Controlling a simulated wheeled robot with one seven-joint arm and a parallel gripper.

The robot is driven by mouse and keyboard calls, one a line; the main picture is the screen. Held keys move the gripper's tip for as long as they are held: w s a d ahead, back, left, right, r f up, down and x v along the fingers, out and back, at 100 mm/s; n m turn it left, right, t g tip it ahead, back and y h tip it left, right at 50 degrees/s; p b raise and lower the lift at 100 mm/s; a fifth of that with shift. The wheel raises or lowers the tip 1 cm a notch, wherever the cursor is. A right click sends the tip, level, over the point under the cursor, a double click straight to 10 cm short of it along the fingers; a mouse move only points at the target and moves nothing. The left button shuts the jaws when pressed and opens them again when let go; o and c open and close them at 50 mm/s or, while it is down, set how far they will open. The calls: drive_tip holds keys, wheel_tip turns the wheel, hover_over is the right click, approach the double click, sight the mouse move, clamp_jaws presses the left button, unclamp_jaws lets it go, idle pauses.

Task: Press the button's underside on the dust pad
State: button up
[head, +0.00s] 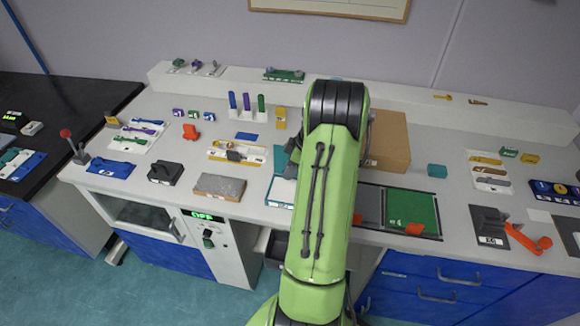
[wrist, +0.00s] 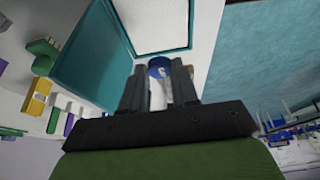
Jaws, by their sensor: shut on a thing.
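My gripper (wrist: 160,80) is shut on a small blue piece with a white mark, which I take to be the button (wrist: 157,62). Its underside is turned away from me, and a pale cylindrical shape shows between the fingers below it. A white pad in a teal frame, probably the dust pad (wrist: 152,20), lies just beyond the fingertips in the wrist view. I cannot tell whether the button touches it. In the head view the pad (head: 283,190) shows left of my arm. My arm hides most of the gripper and the button there.
A grey speckled block (head: 220,186) lies left of the pad. A cardboard box (head: 391,142) stands right of my arm, and a green mat (head: 408,209) lies in front of it. An upright rack with coloured pegs (head: 246,105) stands behind.

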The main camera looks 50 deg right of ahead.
sight(287, 190)
drive_tip(key=shift+w, duration=0.15)
drive_tip(key=shift+f+b, duration=0.15)
drive_tip(key=shift+b, duration=0.15)
wheel_tip(287, 190, down, 6)
drive_tip(key=b, duration=0.5)
drive_tip(key=shift+s+f+b, duration=0.2)
drive_tip(key=shift+f+b, duration=0.3)
drive_tip(key=shift+b, duration=0.1)
idle(2.1)
drive_tip(key=shift+r+p, duration=2.45)
drive_tip(key=shift+r, duration=1.2)
